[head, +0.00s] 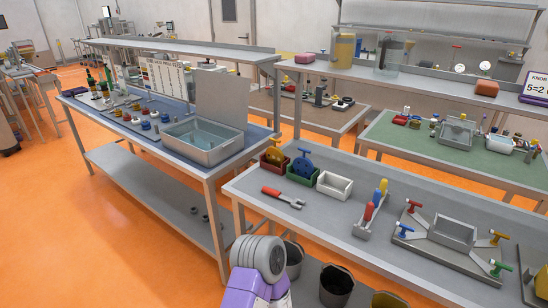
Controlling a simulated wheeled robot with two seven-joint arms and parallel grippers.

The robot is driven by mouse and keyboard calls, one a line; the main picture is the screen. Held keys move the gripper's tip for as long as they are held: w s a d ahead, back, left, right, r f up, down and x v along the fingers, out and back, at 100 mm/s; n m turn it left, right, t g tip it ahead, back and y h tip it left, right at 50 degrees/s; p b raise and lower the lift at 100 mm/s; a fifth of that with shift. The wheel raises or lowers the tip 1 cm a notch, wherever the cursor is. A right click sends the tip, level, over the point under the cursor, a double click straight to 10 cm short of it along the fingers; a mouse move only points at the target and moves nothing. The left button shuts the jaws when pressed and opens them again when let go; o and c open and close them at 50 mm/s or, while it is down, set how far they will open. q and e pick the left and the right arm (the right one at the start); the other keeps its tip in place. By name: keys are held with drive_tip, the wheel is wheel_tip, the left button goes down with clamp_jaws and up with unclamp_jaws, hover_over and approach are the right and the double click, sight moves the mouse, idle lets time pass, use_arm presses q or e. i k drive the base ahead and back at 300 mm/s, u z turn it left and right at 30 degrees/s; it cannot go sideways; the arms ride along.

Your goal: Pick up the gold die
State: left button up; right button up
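A gold, round-faced piece (274,158), which looks like the gold die, stands in a small dark red bin (271,170) at the back left of the near grey bench. A yellow knob shows at its top, and the bin's front wall hides its lower part. A similar blue piece (303,162) stands in the green bin (299,178) beside it. A white bin (335,185) to the right looks empty. A purple and grey part of my own arm shows at the bottom, in front of the bench. Neither gripper is in view.
Red-handled pliers (283,197) lie in front of the bins. A rack of coloured-handled tools (371,210) and a grey fixture with coloured handles (450,235) stand to the right. Dark buckets (336,285) sit below the bench. A sink bench (204,140) is at left.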

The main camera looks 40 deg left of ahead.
sight(275, 156)
drive_tip(key=u, duration=1.25)
